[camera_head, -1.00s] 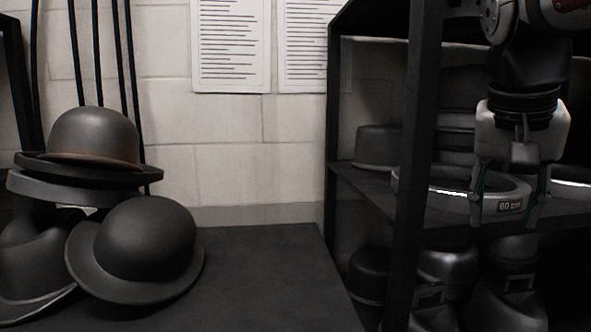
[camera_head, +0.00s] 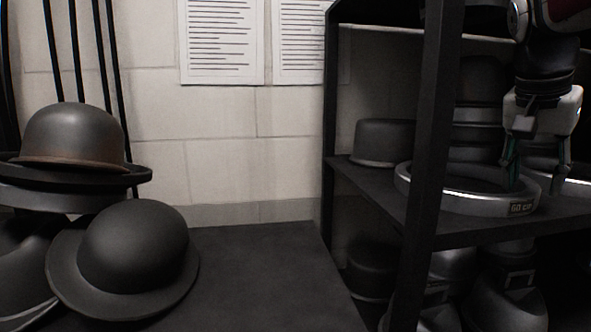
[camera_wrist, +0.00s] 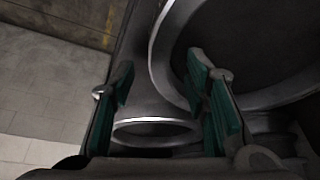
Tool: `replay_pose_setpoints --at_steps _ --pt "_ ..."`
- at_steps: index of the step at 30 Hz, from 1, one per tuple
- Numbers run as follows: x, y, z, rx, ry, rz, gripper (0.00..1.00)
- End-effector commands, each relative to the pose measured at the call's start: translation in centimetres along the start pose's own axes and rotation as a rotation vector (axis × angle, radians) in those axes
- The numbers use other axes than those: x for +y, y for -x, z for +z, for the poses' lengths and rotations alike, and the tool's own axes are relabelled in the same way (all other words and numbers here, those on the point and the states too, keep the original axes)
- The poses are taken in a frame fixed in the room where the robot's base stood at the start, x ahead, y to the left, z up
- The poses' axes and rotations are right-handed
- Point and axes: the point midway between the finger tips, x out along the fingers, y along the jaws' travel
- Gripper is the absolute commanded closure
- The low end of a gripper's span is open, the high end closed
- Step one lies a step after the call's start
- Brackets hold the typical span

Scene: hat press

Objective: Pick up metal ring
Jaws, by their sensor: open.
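The metal ring (camera_head: 462,202), a wide grey band with a "60 cm" label on its front, lies flat on the rack's shelf. My gripper (camera_head: 538,188) is open and empty at the ring's right side. In the head view one finger overlaps the ring's opening and the other is right of its rim. In the wrist view, the ring's curved wall (camera_wrist: 160,52) passes close to the right finger of my gripper (camera_wrist: 165,95), with the left finger outside it. I cannot tell whether a finger touches it.
A second ring (camera_head: 578,187) shows partly at the right edge. A hat form (camera_head: 383,142) stands behind on the shelf (camera_head: 400,212). More forms sit below. Hats (camera_head: 125,260) fill the left table; its right part is clear.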

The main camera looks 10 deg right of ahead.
Motion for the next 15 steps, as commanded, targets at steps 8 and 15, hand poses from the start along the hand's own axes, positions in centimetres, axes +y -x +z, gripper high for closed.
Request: replay_pose_setpoints --at_steps 8,15 --pt "0.0 -1.9 0.0 0.001 0.000 0.000 0.58" --pt "0.0 -1.9 0.0 0.001 0.001 0.000 0.79"
